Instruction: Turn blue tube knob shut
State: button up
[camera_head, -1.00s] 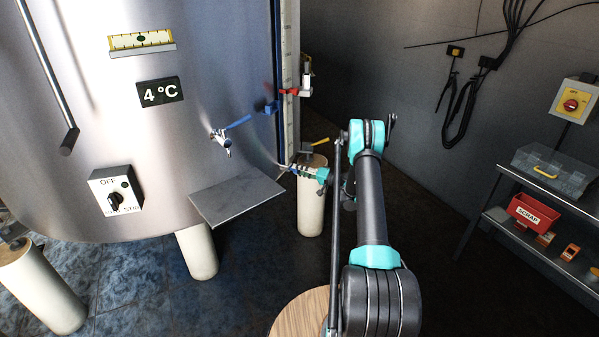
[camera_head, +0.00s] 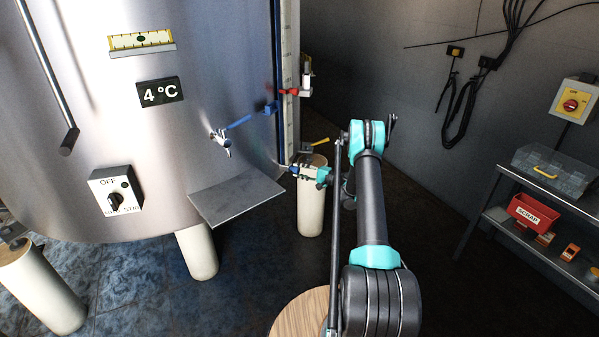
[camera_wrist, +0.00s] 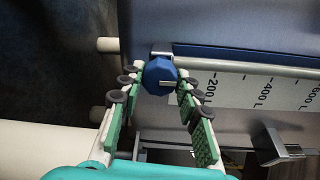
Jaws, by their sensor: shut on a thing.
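The blue knob (camera_wrist: 160,74) shows in the wrist view at the lower end of the tank's sight tube, with a pale mark on its face pointing right. My gripper (camera_wrist: 158,78) has its green, dark-padded fingers closed on either side of the knob. The graduated scale (camera_wrist: 262,90) runs right from the knob in the wrist view.
The steel tank (camera_head: 215,70) fills the left. A tap with a blue lever (camera_head: 238,122) and a grey shelf plate (camera_head: 236,196) are left of my gripper. A red-handled valve (camera_head: 289,92) sits above it. A cream leg (camera_head: 312,205) stands just below.

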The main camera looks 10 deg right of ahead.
jog(key=shift+d, duration=0.1)
dwell(0.3)
jog(key=o, duration=1.1)
jog(key=shift+o, duration=0.2)
jog(key=v, duration=1.2)
